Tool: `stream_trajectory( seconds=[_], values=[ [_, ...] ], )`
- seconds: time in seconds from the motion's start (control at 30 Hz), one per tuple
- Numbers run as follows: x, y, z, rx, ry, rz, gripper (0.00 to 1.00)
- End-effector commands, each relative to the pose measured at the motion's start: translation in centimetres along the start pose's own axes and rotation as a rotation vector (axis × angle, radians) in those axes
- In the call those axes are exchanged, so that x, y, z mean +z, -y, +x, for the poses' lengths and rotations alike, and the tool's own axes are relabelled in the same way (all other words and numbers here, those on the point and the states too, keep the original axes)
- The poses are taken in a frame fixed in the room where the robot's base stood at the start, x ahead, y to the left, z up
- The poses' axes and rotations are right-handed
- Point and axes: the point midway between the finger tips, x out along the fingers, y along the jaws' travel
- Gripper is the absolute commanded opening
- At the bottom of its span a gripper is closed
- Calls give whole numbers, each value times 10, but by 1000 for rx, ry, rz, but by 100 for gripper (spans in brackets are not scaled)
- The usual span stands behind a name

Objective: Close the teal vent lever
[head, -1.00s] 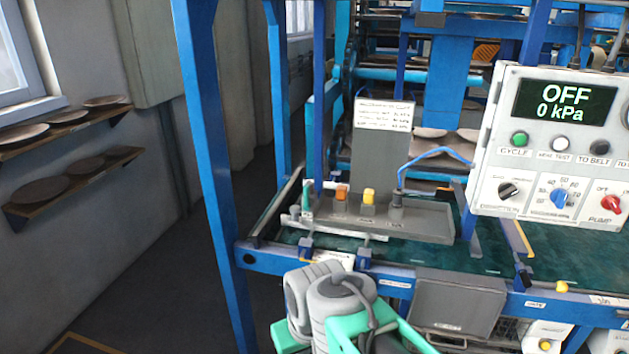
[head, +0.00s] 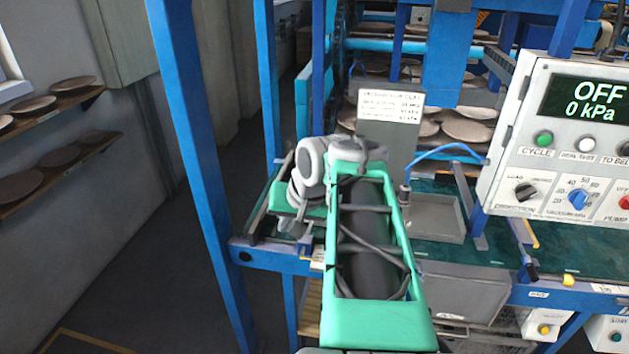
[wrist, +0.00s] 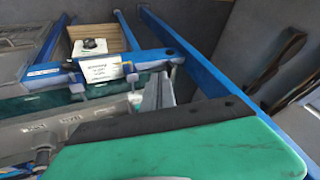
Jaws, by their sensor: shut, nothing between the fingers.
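The teal vent lever is not visible in the head view now; my arm covers the left end of the grey valve panel where it stood. I cannot make it out for sure in the wrist view. My gripper (wrist: 158,92) shows in the wrist view as narrow grey fingers beyond the green wrist housing; they are together with nothing between them. In the head view my green arm reaches up and bends left, with its wrist over the left end of the bench. The fingertips are hard to tell there. Touch with the lever cannot be told.
A blue frame post (head: 190,160) stands left of my arm. A grey tray (head: 435,218) and an upright printed card (head: 390,106) are to the right. The control box (head: 565,140) reads OFF, 0 kPa. A white label card (wrist: 103,68) hangs on the blue rail.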

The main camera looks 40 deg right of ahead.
Motion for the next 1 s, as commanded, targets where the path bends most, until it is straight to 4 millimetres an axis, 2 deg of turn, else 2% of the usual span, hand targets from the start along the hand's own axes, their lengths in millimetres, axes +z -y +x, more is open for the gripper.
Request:
stream_trajectory(
  seconds=[0.03,0.1,0.2,0.33,0.47,0.87,1.0],
  values=[
    [-27,-28,-26,5,-43,93,0],
    [-50,-60,-50,2,-91,186,0],
    [-66,-93,-76,-1,-138,275,0],
    [-72,-111,-88,-4,-164,319,0],
    [-74,-111,-76,-7,-163,321,0],
    [-87,-112,6,-6,-160,319,0],
    [-96,-92,17,-6,-163,314,0]
  ],
)
